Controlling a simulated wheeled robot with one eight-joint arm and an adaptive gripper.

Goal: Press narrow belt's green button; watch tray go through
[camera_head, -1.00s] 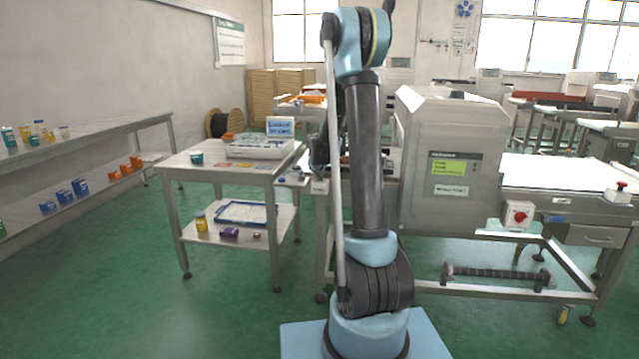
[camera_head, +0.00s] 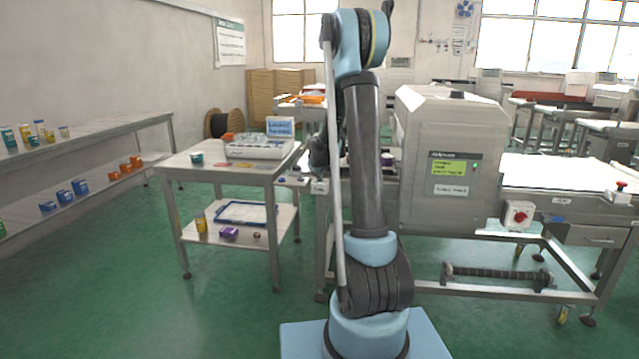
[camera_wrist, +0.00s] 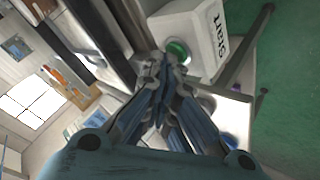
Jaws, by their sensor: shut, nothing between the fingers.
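The green button (camera_wrist: 177,50) shows in the wrist view on a white box (camera_wrist: 194,30) marked "Start". My gripper (camera_wrist: 164,60) is shut and empty, its fingertips right at the near side of the button and partly over it. I cannot tell whether they touch it. In the head view the metal detector housing (camera_head: 452,165) stands right of my arm, with a lit yellow-green display (camera_head: 453,168). My arm hides most of the belt to its left, and the button is not clear there. I cannot make out a tray on the belt with certainty.
A side table (camera_head: 204,165) with a white tray of items (camera_head: 258,150) stands left of my arm. A wall shelf (camera_head: 110,133) holds jars and boxes. A red stop button (camera_head: 519,216) and an outfeed table (camera_head: 560,174) are at right. Green floor is open at front left.

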